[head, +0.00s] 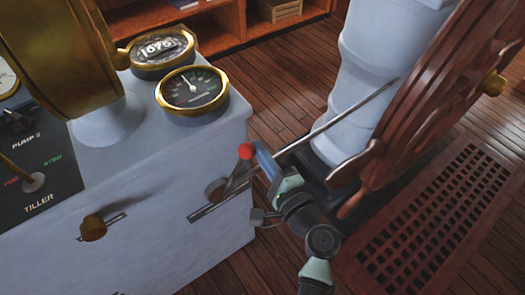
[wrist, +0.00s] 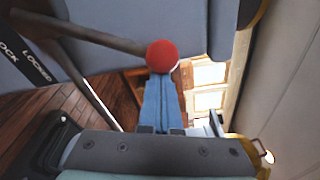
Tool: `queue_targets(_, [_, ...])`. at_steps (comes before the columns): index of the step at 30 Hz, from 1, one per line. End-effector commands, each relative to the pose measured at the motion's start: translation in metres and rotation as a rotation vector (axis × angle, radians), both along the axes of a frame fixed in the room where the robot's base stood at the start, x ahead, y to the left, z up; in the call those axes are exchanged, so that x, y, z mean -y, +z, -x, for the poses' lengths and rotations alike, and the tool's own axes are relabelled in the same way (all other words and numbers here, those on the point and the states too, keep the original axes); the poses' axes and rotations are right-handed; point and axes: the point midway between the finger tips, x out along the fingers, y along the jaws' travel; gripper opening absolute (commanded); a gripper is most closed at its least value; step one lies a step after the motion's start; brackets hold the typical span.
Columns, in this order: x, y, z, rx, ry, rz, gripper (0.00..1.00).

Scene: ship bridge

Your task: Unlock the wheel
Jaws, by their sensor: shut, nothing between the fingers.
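The wooden ship's wheel (head: 440,110) stands at the right in the head view, on a pale pedestal. A lever with a red knob (head: 246,151) rises from a slot (head: 215,200) in the console's side. The knob also shows in the wrist view (wrist: 162,55), at the end of its metal shaft (wrist: 95,36). My gripper (head: 258,152) is shut and empty, its blue fingers just right of the knob. In the wrist view the fingertips (wrist: 160,82) meet the knob's edge; I cannot tell whether they touch. A label reading "LOCKED" (wrist: 40,65) shows at the left.
The console (head: 150,225) fills the left, with gauges (head: 192,88), a tiller switch (head: 33,182) and a brass knob (head: 92,228) on its side. A thin metal rod (head: 340,117) runs beside the pedestal (head: 375,80). A wooden grating (head: 440,220) lies below the wheel.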

Motion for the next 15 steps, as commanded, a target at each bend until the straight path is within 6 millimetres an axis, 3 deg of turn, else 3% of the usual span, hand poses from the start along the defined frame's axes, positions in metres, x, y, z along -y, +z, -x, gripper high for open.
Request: queue_targets(15, [-0.024,0.015,0.016,0.112,0.008,0.148,0.00])
